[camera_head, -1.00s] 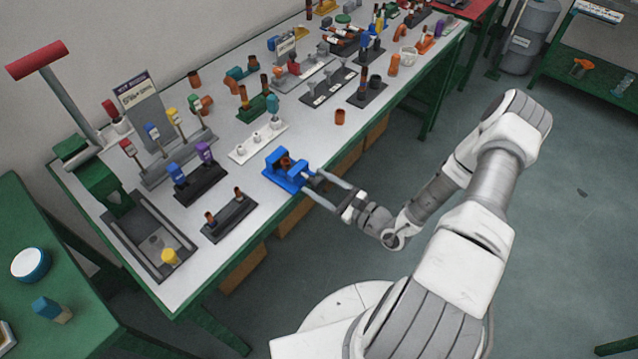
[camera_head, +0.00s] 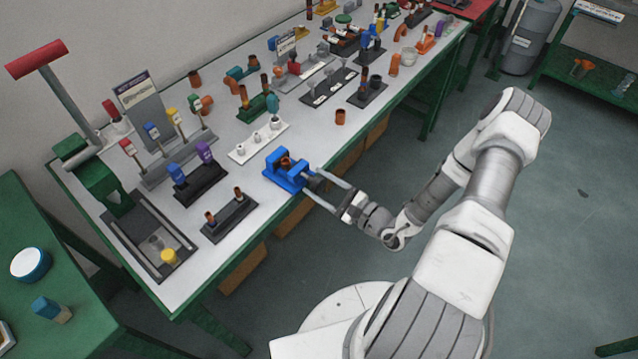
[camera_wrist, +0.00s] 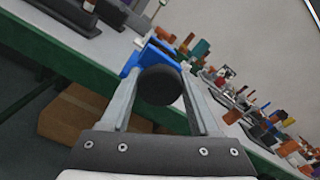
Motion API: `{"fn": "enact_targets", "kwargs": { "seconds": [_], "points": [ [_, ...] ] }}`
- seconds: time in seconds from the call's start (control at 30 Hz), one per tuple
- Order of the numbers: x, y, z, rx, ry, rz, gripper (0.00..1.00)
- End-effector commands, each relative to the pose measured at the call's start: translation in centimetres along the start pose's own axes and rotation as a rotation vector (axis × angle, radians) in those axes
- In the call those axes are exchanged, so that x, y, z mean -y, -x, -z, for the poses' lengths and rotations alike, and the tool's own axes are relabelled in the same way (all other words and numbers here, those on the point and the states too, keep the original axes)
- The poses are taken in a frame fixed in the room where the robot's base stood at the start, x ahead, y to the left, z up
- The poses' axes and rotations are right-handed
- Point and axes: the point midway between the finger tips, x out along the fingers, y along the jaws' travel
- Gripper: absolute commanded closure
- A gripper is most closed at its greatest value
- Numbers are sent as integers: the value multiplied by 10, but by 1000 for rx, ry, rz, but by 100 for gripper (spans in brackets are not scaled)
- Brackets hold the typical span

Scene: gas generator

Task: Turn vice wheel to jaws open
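The blue vice (camera_head: 281,183) sits at the front edge of the white-topped bench, with a brown piece between its jaws. In the wrist view part of its blue body (camera_wrist: 140,57) shows behind its dark round wheel (camera_wrist: 160,85). My gripper (camera_head: 309,180) reaches the vice from the bench's front side, its two long grey fingers spread apart. In the wrist view the wheel fills the space between the fingers (camera_wrist: 161,75), one on each side. I cannot tell whether they press on it. The wheel hides part of the vice.
A white block with pegs (camera_head: 258,143) and a dark stand with brown pegs (camera_head: 229,218) are close to the vice on the bench. Brown boxes (camera_head: 243,268) stand under the bench.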

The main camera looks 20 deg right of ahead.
Motion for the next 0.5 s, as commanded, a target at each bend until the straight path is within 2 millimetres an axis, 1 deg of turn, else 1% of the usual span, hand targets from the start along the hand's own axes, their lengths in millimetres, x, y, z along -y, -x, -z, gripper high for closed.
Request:
{"fn": "enact_targets", "kwargs": {
  "seconds": [0.03,0.13,0.17,0.5],
  "points": [
    [0,0,0,-1,1,0,29],
    [0,0,0,-1,1,0,11],
    [0,0,0,-1,0,0,10],
    [0,0,0,0,-1,0,10]
  ]
}}
